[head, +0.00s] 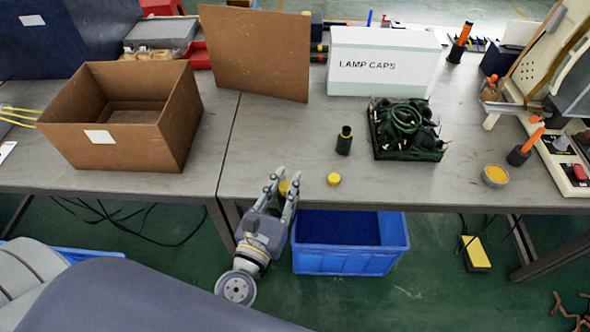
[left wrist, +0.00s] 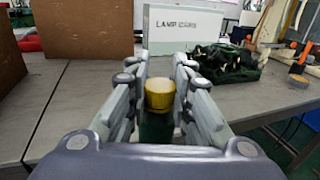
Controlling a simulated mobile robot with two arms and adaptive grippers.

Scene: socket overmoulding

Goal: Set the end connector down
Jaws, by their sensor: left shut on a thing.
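My left gripper (head: 283,182) is at the front edge of the table, its fingers pointing away over the top. It is shut on the end connector (head: 284,187), which shows a yellow top. In the left wrist view the connector (left wrist: 159,94) stands upright between the fingers, with a dark green body below the yellow part. Its lower end is hidden, so I cannot tell whether it touches the table. A dark green connector with a black top (head: 344,141) stands on the table beyond. A loose yellow cap (head: 334,179) lies right of my gripper. My right gripper is out of view.
A white "LAMP CAPS" box (head: 383,62) and a brown board (head: 255,52) stand behind. A blue bin (head: 350,262) is below the front edge.

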